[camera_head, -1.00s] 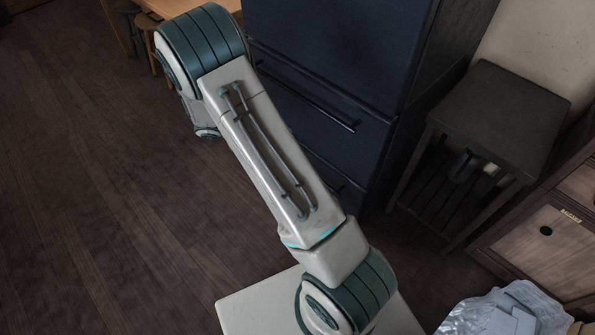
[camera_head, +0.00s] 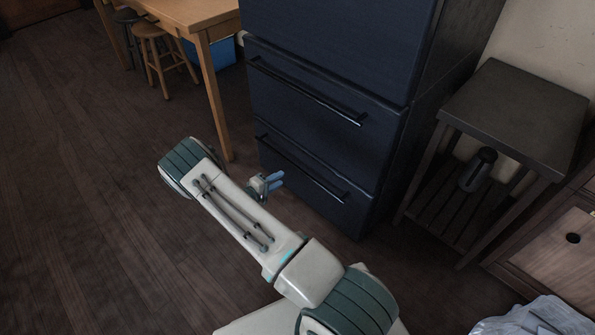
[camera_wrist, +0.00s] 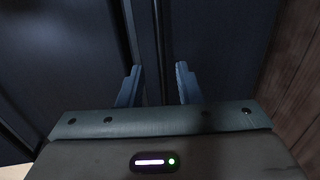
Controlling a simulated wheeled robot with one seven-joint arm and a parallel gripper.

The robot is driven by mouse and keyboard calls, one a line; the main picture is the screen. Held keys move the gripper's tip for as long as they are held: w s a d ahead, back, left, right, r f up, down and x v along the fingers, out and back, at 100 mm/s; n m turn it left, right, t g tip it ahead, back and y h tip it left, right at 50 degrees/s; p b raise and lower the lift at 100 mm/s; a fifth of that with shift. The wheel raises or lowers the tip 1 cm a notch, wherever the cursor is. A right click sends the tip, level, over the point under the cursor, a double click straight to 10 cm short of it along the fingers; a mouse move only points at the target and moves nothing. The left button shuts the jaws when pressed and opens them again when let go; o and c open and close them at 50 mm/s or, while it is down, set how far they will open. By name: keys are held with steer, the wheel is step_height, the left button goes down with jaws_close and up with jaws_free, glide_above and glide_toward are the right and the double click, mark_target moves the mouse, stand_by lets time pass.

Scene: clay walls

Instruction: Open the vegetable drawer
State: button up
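The dark blue fridge (camera_head: 330,40) has two drawers below its large upper front, each with a long black bar handle. The upper drawer (camera_head: 300,105) and the lower drawer (camera_head: 300,170) both look shut; no label shows which one holds vegetables. My gripper (camera_head: 276,181) is low, in front of the left part of the lower drawer, below its handle (camera_head: 300,170) in the picture. In the wrist view my gripper (camera_wrist: 158,84) is open, its two blue-grey fingers apart, facing a dark blue front. A dark upright strip runs between the fingers; whether it touches them cannot be told.
A wooden table (camera_head: 190,14) with stools (camera_head: 157,50) stands left of the fridge, with a blue bin (camera_head: 215,55) beneath. A dark side table (camera_head: 515,110) holding a dark bottle (camera_head: 478,170) stands right. Open floor (camera_head: 70,200) lies left.

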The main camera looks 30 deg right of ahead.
mark_target(298, 167)
steer(key=b+x, duration=0.2)
steer(key=x, duration=0.8)
steer(key=shift+d+f+b, duration=0.1)
steer(key=shift+d+b, duration=0.2)
jaws_close()
